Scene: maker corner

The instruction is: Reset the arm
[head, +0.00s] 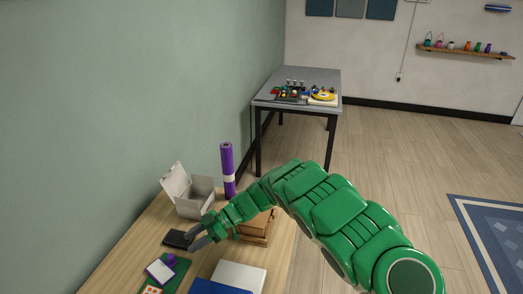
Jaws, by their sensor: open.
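My green arm reaches from the lower right over a wooden table. My gripper (196,238) is open at the end of it, its grey fingers pointing left and down. The fingertips are beside or above a small black flat object (178,240); I cannot tell whether they touch it. Nothing shows between the fingers.
The wooden table (128,240) bears a white open box (195,197), a purple roll (227,165), a brown wooden item (256,229) partly behind my arm, a white block (238,275) and a green board (168,275). A grey table (310,78) stands farther back.

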